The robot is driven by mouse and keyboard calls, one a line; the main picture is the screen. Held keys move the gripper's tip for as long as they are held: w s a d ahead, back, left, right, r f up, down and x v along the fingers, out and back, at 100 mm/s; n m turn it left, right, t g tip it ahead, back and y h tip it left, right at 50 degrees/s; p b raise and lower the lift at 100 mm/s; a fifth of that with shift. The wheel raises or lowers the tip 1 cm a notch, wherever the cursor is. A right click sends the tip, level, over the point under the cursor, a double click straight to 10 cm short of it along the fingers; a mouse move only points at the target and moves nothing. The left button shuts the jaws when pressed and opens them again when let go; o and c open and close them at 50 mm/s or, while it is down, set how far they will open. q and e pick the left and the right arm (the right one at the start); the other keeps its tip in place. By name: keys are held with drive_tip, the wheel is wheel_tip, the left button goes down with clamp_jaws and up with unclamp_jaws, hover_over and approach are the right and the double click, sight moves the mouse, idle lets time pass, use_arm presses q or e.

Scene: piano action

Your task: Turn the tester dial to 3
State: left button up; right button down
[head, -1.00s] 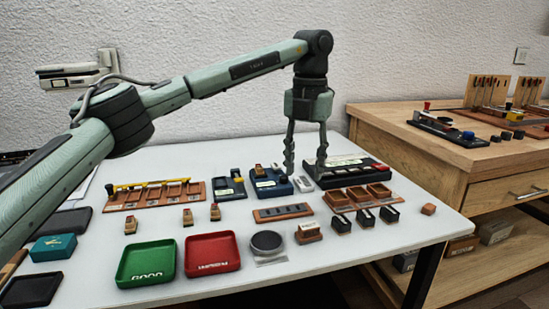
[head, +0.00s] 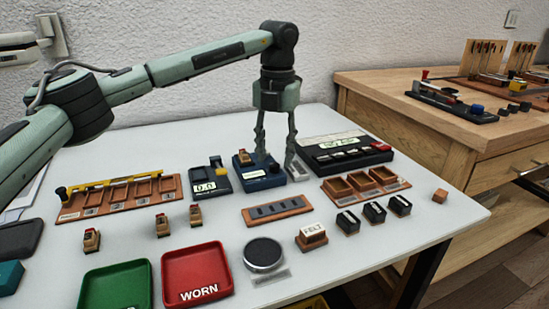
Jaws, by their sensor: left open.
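A dark blue tester-like unit (head: 262,180) stands near the back middle of the white table, with a small wooden block (head: 245,159) on it and a light label on its front. I cannot make out the dial or its setting; part of the unit's top is behind my fingers. My left gripper (head: 276,160) points down over the unit's right side, its fingers apart and nothing seen between them. One finger is behind or over the unit, the other by its right edge; contact cannot be told. My right gripper is not in view.
A black box with buttons (head: 345,155) stands close on the right, a dark unit reading 0.0 (head: 209,183) on the left. In front lie a slotted wooden strip (head: 278,210), a round grey pad (head: 264,253) and a red WORN tray (head: 197,275).

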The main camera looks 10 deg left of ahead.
use_arm(q)
drive_tip(key=shift+f, duration=1)
drive_tip(key=shift+c, duration=0.5)
clamp_jaws()
